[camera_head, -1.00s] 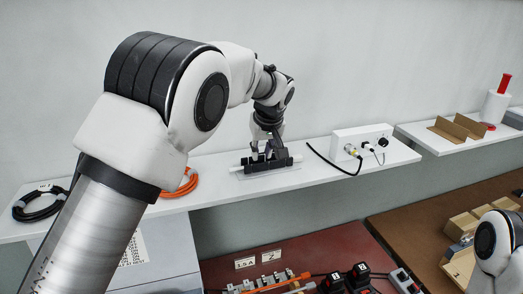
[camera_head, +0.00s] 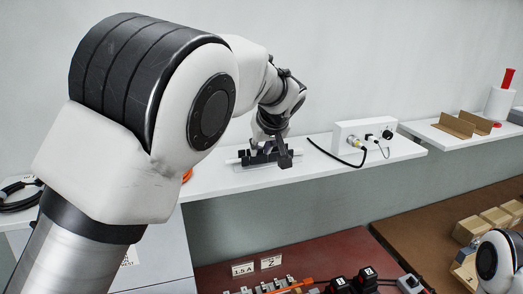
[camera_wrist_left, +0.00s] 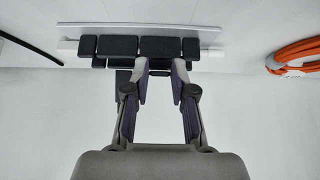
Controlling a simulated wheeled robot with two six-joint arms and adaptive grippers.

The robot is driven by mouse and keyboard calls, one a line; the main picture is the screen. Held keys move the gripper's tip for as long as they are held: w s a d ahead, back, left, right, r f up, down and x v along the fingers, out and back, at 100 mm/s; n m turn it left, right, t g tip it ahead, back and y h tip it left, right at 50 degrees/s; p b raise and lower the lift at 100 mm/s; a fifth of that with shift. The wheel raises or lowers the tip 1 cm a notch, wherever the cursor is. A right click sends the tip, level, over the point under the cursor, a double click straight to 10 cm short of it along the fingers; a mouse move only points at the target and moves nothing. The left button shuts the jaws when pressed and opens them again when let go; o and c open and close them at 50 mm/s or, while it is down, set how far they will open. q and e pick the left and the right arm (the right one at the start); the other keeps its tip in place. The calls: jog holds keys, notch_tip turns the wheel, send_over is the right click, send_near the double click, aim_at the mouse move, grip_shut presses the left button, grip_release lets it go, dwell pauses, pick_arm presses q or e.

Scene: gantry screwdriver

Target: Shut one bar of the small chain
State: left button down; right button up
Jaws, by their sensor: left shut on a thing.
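The small chain (camera_head: 255,158) is a row of black links along a white strip on the wall shelf. In the left wrist view the chain (camera_wrist_left: 110,46) runs across the top as several black blocks, and one dark block (camera_wrist_left: 122,84) sticks out toward the gripper, left of the fingers. My left gripper (camera_head: 277,147) is at the chain, with its wrist tilted. In the wrist view its fingers (camera_wrist_left: 161,68) reach the chain's near edge. It is shut on part of the chain, likely a bar; the contact is partly hidden. My right gripper is out of view.
A white box (camera_head: 364,137) with connectors and a black cable stands right of the chain. An orange cable coil (camera_wrist_left: 293,55) and a black coil (camera_head: 18,195) lie left. Below is a red-brown bench (camera_head: 215,275) with switches. A wall (camera_head: 400,60) rises behind.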

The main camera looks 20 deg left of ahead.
pick_arm(q)
jog(key=c, duration=1)
grip_release()
jog(key=shift+w+f, duration=0.1)
jog(key=shift+o, duration=0.2)
jog(key=v, duration=0.7)
jog(key=shift+r, duration=0.2)
